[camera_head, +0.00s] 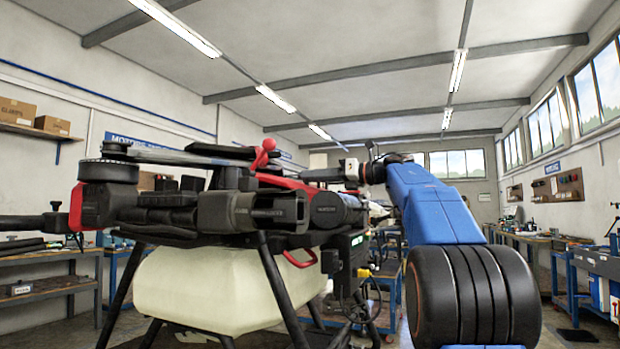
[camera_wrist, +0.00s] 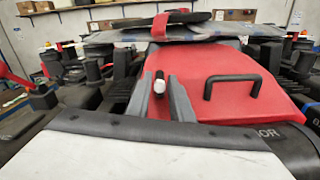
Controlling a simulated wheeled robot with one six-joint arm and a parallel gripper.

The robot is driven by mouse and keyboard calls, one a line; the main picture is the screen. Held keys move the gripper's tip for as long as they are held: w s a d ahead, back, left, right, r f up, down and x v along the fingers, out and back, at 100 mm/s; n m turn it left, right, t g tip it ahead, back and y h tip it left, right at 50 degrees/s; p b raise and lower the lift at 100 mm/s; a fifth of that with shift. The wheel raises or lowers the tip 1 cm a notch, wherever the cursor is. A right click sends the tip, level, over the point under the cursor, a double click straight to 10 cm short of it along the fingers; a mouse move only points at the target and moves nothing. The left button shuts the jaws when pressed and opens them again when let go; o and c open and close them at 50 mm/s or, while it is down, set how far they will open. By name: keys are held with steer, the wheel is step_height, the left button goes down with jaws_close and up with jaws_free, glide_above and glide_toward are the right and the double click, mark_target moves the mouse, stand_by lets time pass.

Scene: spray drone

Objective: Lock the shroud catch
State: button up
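The red shroud (camera_wrist: 222,66) of the drone fills the middle right of the wrist view, with a black handle (camera_wrist: 232,87) on top. My gripper (camera_wrist: 160,80) points at the shroud's left part, its two grey fingers apart. Between the fingers shows a small dark post with a white tip (camera_wrist: 159,84), which may be the shroud catch. I cannot tell whether the fingers touch it. In the head view my gripper (camera_head: 345,172) is beside the drone's upper right side, at the end of my blue arm. The catch cannot be made out there.
The drone (camera_head: 200,200) stands on black legs over a pale tank (camera_head: 215,285). A folded arm with a red strap (camera_wrist: 178,22) crosses behind the shroud in the wrist view. Workbenches (camera_head: 45,285) line both walls.

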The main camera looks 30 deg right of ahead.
steer(key=shift+w+a, duration=0.35)
steer(key=shift+w, duration=0.1)
jaws_close()
steer(key=shift+w+d+n+g+y, duration=0.1)
steer(key=shift+n+g+y, duration=0.7)
steer(key=shift+g+y, duration=0.15)
steer(key=shift+w+d+n+g+y, duration=0.1)
steer(key=shift+n+g+y, duration=0.7)
steer(key=shift+g+y, duration=0.15)
steer(key=shift+a+n+g+y, duration=0.1)
steer(key=shift+n+g+y, duration=0.3)
steer(key=shift+n+g, duration=0.25)
